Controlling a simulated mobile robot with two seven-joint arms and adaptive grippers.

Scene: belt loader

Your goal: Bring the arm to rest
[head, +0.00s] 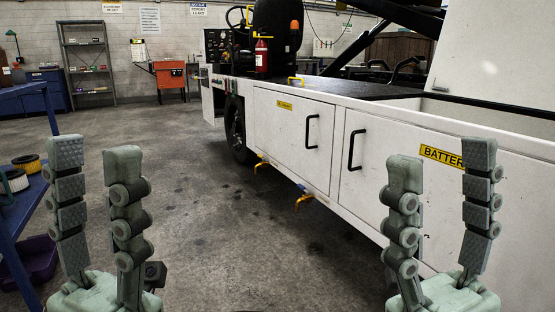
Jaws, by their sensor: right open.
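My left gripper (95,158) stands upright at the lower left of the head view. Its two jointed fingers are apart, with nothing between them. My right gripper (440,162) stands upright at the lower right, in front of the white side of the belt loader (340,165). Its fingers are spread and only the loader's panel shows behind the gap. Neither gripper holds anything. The arms behind the grippers are mostly outside the picture.
The belt loader fills the right side, with black door handles (311,131) and a yellow battery label (440,155). A blue bench (20,225) with filters stands at the left edge, a purple bin (35,258) below. The concrete floor (200,220) between is clear.

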